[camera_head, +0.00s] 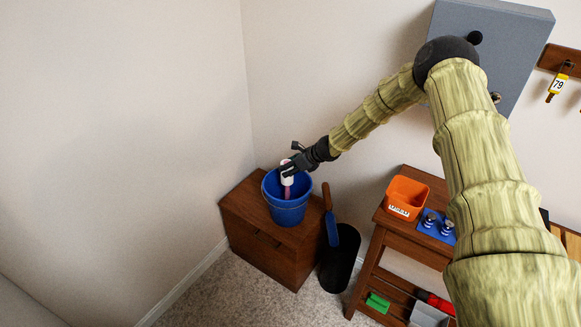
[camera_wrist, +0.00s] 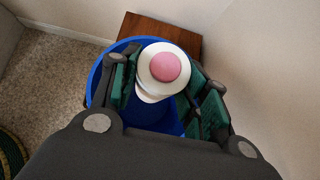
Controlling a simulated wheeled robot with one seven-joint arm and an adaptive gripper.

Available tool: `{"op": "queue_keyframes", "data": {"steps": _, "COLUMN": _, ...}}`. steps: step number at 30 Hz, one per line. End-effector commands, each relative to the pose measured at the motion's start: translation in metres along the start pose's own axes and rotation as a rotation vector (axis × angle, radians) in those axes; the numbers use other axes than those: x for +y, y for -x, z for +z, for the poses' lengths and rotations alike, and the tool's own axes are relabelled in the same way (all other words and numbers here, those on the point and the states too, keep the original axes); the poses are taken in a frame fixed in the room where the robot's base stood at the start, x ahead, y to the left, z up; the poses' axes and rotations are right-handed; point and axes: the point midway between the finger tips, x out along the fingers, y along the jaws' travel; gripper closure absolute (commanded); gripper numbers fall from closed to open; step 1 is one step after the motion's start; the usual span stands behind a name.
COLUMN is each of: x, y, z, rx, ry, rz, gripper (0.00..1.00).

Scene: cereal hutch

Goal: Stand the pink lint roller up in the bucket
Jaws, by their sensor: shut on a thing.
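The pink lint roller (camera_head: 287,178) has a white roll at its top and a pink handle pointing down into the blue bucket (camera_head: 288,212). It looks close to upright. My gripper (camera_head: 290,169) is shut on its white upper part, just above the bucket's rim. In the wrist view the lint roller (camera_wrist: 164,68) shows end-on, with a pink centre in a white ring, between the green finger pads of my gripper (camera_wrist: 168,95). The bucket (camera_wrist: 98,82) lies beneath it. The handle's lower end is hidden, so I cannot tell whether it touches the bucket floor.
The bucket stands on a low brown cabinet (camera_head: 262,255) in the corner. To the right, a brown shelf stand (camera_head: 405,238) holds an orange bin (camera_head: 406,198). A grey box (camera_head: 505,50) hangs on the wall.

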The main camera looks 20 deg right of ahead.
Motion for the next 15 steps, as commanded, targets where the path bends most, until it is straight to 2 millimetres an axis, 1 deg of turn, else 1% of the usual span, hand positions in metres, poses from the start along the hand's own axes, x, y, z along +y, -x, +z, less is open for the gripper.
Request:
{"op": "queue_keyframes", "data": {"steps": 8, "x": -0.0002, "y": -0.0002, "z": 0.0, "rx": 0.0, "ry": 0.0, "rz": 0.0, "gripper": 0.85}}
{"op": "queue_keyframes", "data": {"steps": 9, "x": -0.0002, "y": -0.0002, "z": -0.0001, "rx": 0.0, "ry": 0.0, "rz": 0.0, "gripper": 0.48}}
{"op": "queue_keyframes", "data": {"steps": 11, "x": -0.0002, "y": -0.0002, "z": -0.0001, "rx": 0.0, "ry": 0.0, "rz": 0.0, "gripper": 0.37}}
{"op": "queue_keyframes", "data": {"steps": 12, "x": -0.0001, "y": -0.0002, "z": -0.0002, "rx": 0.0, "ry": 0.0, "rz": 0.0, "gripper": 0.3}}
{"op": "queue_keyframes", "data": {"steps": 15, "x": -0.0001, "y": -0.0002, "z": -0.0002, "rx": 0.0, "ry": 0.0, "rz": 0.0, "gripper": 0.3}}
